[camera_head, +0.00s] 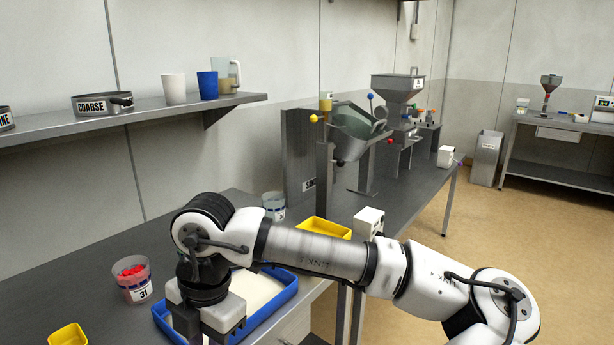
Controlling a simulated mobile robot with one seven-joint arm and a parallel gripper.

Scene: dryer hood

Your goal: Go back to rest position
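My gripper (205,325) points down at the end of my bent arm, at the lower left of the head view. It is in front of or above a blue tray (262,320) with a pale fill. Its fingertips run to the bottom edge of the picture, so I cannot tell whether it is open or shut. No held object shows.
A clear cup (133,283) labelled 31 with red pieces stands left of my gripper. Yellow trays (325,228) (68,336) and another cup (273,205) are on the bench. A shelf (130,115) holds cups and a COARSE sieve. Floor at right is clear.

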